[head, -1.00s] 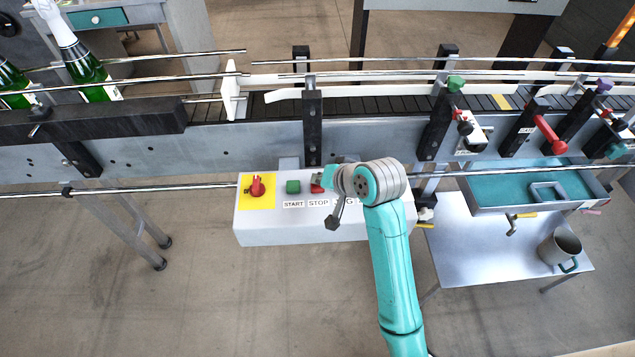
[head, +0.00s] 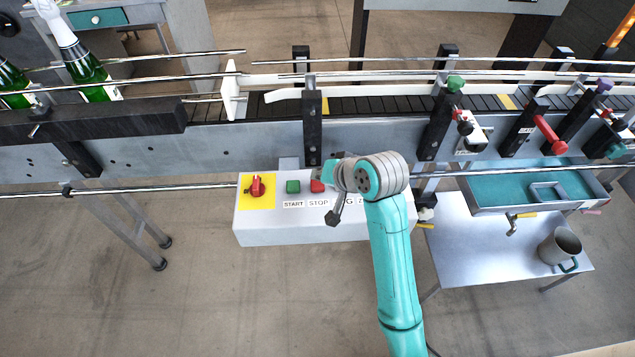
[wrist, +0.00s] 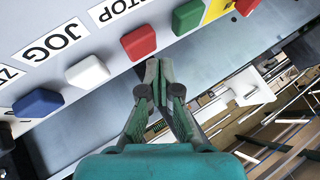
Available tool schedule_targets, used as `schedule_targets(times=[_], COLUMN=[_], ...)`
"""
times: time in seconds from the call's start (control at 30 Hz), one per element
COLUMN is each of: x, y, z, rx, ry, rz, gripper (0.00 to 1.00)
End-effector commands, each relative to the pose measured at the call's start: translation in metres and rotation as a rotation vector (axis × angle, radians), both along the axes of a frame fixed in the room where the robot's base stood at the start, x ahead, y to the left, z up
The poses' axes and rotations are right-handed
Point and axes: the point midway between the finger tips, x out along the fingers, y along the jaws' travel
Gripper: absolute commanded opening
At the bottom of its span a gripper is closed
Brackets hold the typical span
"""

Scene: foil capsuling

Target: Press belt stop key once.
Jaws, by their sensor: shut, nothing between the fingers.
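The red belt stop key (head: 317,186) sits on the pale control box (head: 290,228) above the STOP label (head: 318,203). In the wrist view the red key (wrist: 139,42) is fully visible, close to the fingertips. My gripper (wrist: 159,70) is shut and empty, its tips just below and right of the red key in that view. A gap seems to show between tips and key, though I cannot judge its depth. In the head view my gripper (head: 330,170) is by the red key's upper right, partly hidden by my wrist.
The conveyor (head: 400,104) with rails and posts runs behind the box.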

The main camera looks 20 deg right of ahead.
Motion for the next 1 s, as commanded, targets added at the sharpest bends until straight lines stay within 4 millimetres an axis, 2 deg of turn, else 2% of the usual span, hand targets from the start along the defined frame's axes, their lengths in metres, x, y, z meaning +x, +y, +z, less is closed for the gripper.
schedule_targets(times=[0.37, 0.8, 1.0], x=[0.0, 0.001, 0.0], y=[0.0, 0.0, 0.0], z=[0.004, 0.041, 0.05], rx=[0.0, -0.001, -0.001], ry=[-0.002, -0.002, -0.001], rz=[0.001, 0.0, 0.0], gripper=[0.0, 0.0, 0.0])
